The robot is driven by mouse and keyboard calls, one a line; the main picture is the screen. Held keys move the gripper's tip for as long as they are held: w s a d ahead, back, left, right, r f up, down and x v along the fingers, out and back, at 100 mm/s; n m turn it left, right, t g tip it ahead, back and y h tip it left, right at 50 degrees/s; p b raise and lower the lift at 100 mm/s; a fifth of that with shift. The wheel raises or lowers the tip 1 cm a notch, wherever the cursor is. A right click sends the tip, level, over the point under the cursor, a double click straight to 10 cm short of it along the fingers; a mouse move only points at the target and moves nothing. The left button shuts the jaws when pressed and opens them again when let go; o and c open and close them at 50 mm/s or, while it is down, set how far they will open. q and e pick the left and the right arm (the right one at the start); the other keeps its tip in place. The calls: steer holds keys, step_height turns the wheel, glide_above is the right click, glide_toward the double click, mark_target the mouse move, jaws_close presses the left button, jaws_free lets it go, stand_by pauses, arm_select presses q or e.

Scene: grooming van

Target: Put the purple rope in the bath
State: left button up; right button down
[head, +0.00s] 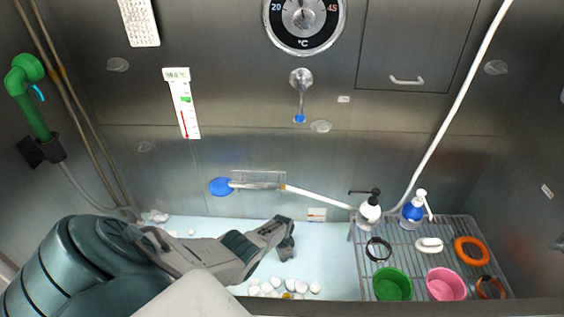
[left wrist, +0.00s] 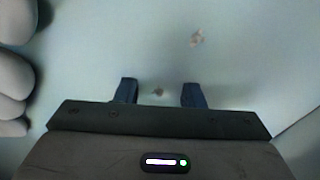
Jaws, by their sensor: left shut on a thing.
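The bath's pale blue floor (head: 335,262) lies below the steel back wall; a pale surface (left wrist: 230,75) fills much of the left wrist view. My left gripper (head: 287,240) reaches in from the left and hangs over the bath. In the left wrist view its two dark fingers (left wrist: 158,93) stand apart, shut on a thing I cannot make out. I see no purple rope in either view. My right gripper is not in view.
White pebbles (head: 290,284) lie at the bath's front. A wire rack (head: 408,262) at right carries a green bowl (head: 391,285), pink bowl (head: 446,285), orange ring (head: 471,251), black ring (head: 378,249) and pump bottles (head: 370,211). A blue-headed brush (head: 222,187) is at the back wall.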

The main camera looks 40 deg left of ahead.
arm_select(q)
steer(key=shift+f, duration=0.15)
steer(key=o, duration=1)
steer(key=shift+r+p, duration=0.35)
steer(key=shift+r, duration=0.2)
step_height(320, 180, up, 6)
steer(key=p, duration=0.3)
steer(key=shift+a+f, duration=0.1)
steer(key=shift+r+p, duration=0.35)
steer(key=shift+r, duration=2.4)
steer(key=shift+w, duration=0.1)
